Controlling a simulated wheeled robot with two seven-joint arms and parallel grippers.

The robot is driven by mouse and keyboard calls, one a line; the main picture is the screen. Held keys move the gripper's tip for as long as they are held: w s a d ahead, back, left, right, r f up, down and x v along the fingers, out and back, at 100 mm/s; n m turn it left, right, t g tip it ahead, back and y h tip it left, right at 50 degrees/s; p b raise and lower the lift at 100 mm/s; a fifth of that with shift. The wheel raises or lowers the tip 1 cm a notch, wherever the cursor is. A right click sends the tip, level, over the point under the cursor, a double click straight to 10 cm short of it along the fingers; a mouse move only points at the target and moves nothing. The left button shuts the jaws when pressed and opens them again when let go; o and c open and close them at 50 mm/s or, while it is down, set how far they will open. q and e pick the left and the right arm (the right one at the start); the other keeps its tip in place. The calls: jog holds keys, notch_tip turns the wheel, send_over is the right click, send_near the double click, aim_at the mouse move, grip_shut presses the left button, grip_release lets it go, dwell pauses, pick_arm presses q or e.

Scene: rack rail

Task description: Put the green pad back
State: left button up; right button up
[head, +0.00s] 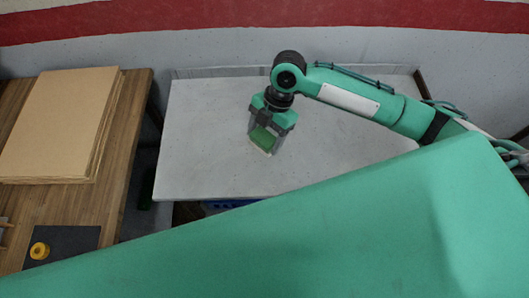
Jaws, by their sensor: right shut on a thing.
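A green pad (263,138) with a pale lower edge is held over the light grey table (200,130). My right gripper (265,133) is shut on the pad and points down. The pad looks tilted, and I cannot tell whether it touches the table top. Its upper part is partly hidden by the fingers. My left gripper is not in view.
The grey table top around the pad is clear. A wooden bench (122,150) at the left carries a stack of brown boards (60,125) and a dark mat (75,238) with a yellow round object (39,250). A blue item (228,203) shows below the table's front edge.

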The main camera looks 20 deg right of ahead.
notch_tip(320, 180, down, 6)
jog(key=shift+f+p, duration=0.1)
jog(key=shift+p, duration=0.2)
notch_tip(320, 180, down, 4)
jog(key=shift+f+p, duration=0.25)
jog(key=shift+p, duration=0.1)
jog(key=shift+f, duration=0.2)
jog(key=o, duration=0.9)
jog(key=shift+r, duration=0.1)
jog(key=shift+r, duration=0.1)
